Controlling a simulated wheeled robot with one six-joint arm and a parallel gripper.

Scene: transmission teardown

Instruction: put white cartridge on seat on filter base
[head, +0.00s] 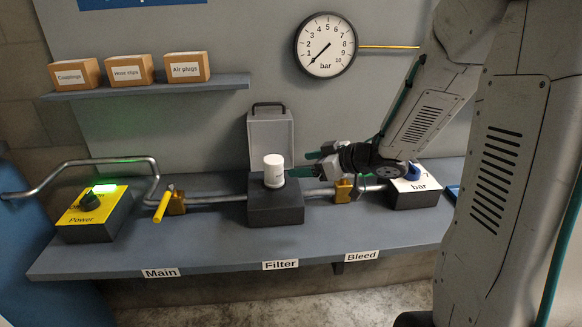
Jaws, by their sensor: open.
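The white cartridge (274,171) stands upright on top of the dark block of the filter base (276,208), near its middle, behind the "Filter" label. The seat under it is hidden, so I cannot tell exactly how its bottom sits there. My gripper (305,164) comes in from the right at about cartridge height. Its green-tipped fingers are apart. The nearer fingertip is close to the right side of the cartridge; I cannot tell whether it touches. Nothing shows held between the fingers.
A grey housing with a handle (270,140) stands behind the base. Pipes with a yellow-handled main valve (164,204) and a brass bleed valve (343,190) flank it. A gauge (326,45) hangs above.

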